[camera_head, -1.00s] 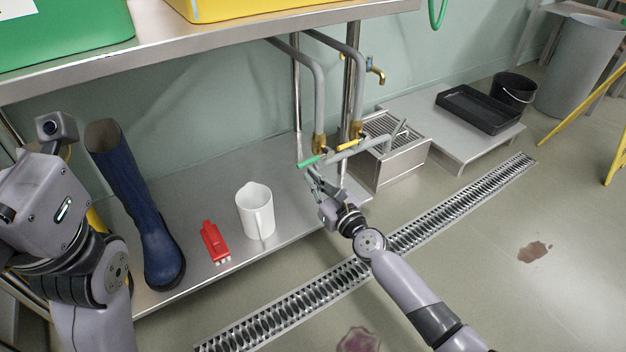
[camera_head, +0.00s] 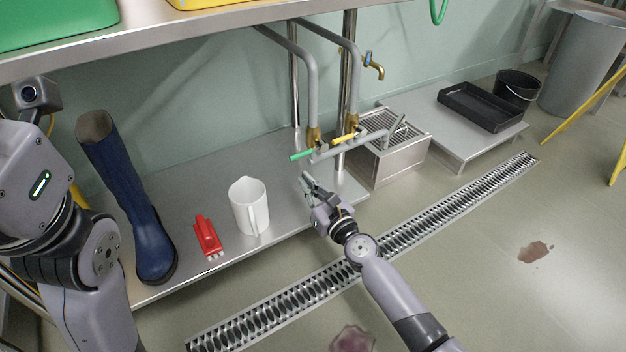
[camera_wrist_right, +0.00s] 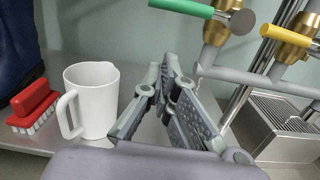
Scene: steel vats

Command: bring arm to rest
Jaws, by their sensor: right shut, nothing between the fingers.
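My right gripper (camera_head: 309,183) is shut and empty in the head view. It hangs in front of the lower steel shelf, just below the pipe with the green-handled valve (camera_head: 301,155), and looks apart from it. In the right wrist view its fingers (camera_wrist_right: 165,75) come together at the middle, with nothing between them. A white jug (camera_head: 247,207) stands upright on the shelf to the left of the gripper; it also shows in the right wrist view (camera_wrist_right: 92,100). My left arm is at the left edge of the head view, and its gripper does not show.
A red brush (camera_head: 207,237) and a blue boot (camera_head: 133,205) are on the lower shelf (camera_head: 185,180). A yellow-handled valve (camera_head: 344,139) and a steel grated box (camera_head: 397,160) are right of the gripper. A floor drain (camera_head: 440,215) runs below my right arm. Open floor lies at right.

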